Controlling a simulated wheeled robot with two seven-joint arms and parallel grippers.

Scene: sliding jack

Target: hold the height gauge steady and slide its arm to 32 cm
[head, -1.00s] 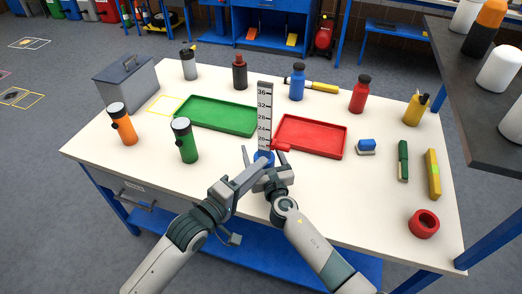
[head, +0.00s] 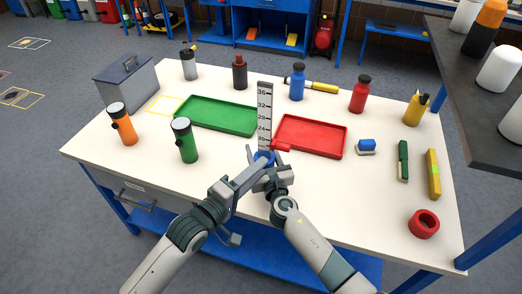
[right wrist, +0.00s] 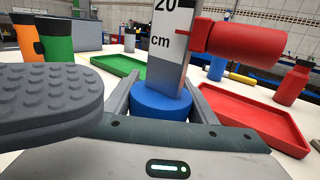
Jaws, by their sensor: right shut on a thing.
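The height gauge is an upright grey scale (head: 265,105) on a round blue base (right wrist: 160,101), standing between the green and red trays. Its red arm (head: 281,147) points right; in the right wrist view the red arm (right wrist: 245,42) sits low on the scale, near the 20 mark. My right gripper (right wrist: 161,104) is shut on the blue base, one finger on each side. My left gripper (head: 258,168) is low in front of the base, below the red arm. Its bumpy grey pad (right wrist: 45,97) looms at left in the right wrist view; its opening is unclear.
A green tray (head: 216,130) stands left of the gauge and a red tray (head: 312,156) right of it. Green (head: 185,141) and orange (head: 123,125) flashlights stand at left. Several bottles line the back.

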